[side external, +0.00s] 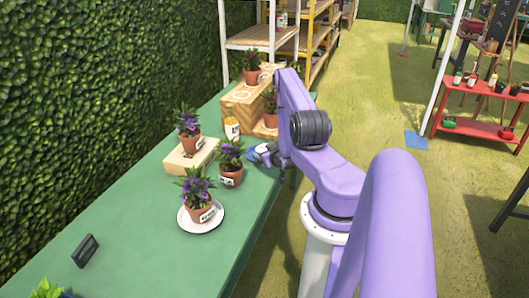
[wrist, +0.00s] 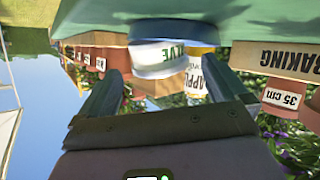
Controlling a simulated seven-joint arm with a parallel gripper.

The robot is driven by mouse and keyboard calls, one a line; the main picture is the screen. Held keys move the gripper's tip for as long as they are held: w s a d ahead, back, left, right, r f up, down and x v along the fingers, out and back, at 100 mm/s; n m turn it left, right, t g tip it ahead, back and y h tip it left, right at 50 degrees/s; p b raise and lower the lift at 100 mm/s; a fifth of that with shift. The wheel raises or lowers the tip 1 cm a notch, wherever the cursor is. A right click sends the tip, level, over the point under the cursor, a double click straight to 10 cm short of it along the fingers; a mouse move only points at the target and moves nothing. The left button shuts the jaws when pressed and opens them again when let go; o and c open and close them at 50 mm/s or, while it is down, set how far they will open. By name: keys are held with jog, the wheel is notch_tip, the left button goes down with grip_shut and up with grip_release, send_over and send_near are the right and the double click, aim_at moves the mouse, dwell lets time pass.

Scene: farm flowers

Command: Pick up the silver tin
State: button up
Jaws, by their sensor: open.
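A pale silver-white tin (wrist: 158,62) with a label ending in "LVE" shows in the wrist view, which looks upside down. My gripper is open, and I see no contact with the tin. In the side view my gripper (side external: 264,153) is low over the table's right edge, beside a potted purple flower (side external: 231,176). I cannot make out the silver tin there.
A yellow-and-white labelled container (side external: 232,129) stands near a wooden block (side external: 190,156); it shows close beside the tin in the wrist view (wrist: 207,80). Several potted flowers stand around, one on a white plate (side external: 201,228).

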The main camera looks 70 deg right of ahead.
jog(key=shift+x, duration=1.5)
jog(key=c, duration=1.1)
jog(key=shift+r, duration=0.2)
